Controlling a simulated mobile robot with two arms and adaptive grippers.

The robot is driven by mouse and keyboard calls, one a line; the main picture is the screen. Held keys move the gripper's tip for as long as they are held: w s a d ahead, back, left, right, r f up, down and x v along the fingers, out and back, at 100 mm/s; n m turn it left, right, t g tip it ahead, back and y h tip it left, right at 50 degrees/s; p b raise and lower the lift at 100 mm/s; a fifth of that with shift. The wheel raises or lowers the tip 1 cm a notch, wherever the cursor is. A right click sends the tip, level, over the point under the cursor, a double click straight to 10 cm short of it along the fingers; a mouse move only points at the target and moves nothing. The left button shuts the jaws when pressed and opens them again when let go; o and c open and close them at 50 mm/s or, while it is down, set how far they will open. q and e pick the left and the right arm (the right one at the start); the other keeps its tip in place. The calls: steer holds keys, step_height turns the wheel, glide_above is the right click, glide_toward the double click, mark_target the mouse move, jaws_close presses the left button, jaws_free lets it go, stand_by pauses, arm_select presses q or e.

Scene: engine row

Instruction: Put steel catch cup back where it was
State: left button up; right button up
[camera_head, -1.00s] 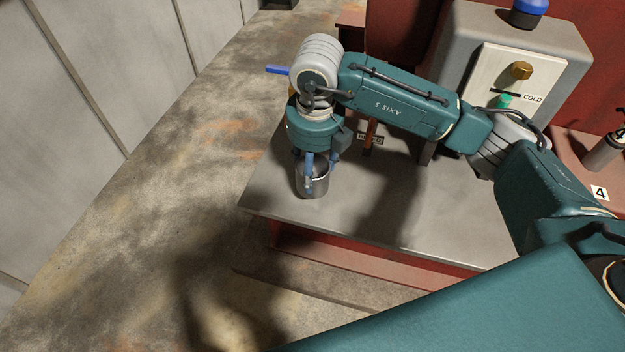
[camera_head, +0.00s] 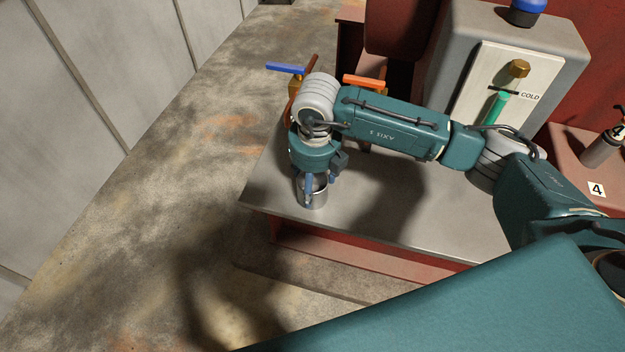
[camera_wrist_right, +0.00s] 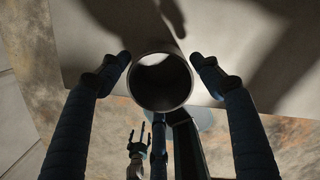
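The steel catch cup (camera_head: 313,196) stands upright at the front-left part of the grey bench top (camera_head: 400,222). In the right wrist view its round open mouth (camera_wrist_right: 161,104) faces the camera, with a dark inside. My right gripper (camera_head: 313,184) points down at the cup from above. In the wrist view its fingers (camera_wrist_right: 160,60) are spread on both sides of the cup, with narrow gaps between fingertips and wall. A small gripper with spread fingers, seemingly my left one (camera_wrist_right: 137,148), shows far off in the wrist view; it is not in the head view.
A blue-handled valve (camera_head: 286,68) and an orange handle (camera_head: 364,82) stand behind my right arm. A grey unit with a pale panel marked COLD (camera_head: 487,88) stands at the back. A bottle (camera_head: 601,150) and a "4" tag (camera_head: 597,189) are at right. Bare floor lies left.

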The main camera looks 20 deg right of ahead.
steer(key=shift+r, duration=0.1)
steer(key=shift+r, duration=0.15)
steer(key=r+b, duration=0.1)
steer(key=r, duration=0.3)
steer(key=s+r+b, duration=0.1)
steer(key=r, duration=0.6)
steer(key=shift+s+r+b, duration=0.2)
steer(key=shift+r+b, duration=0.15)
steer(key=shift+b, duration=0.05)
steer(key=shift+f, duration=0.1)
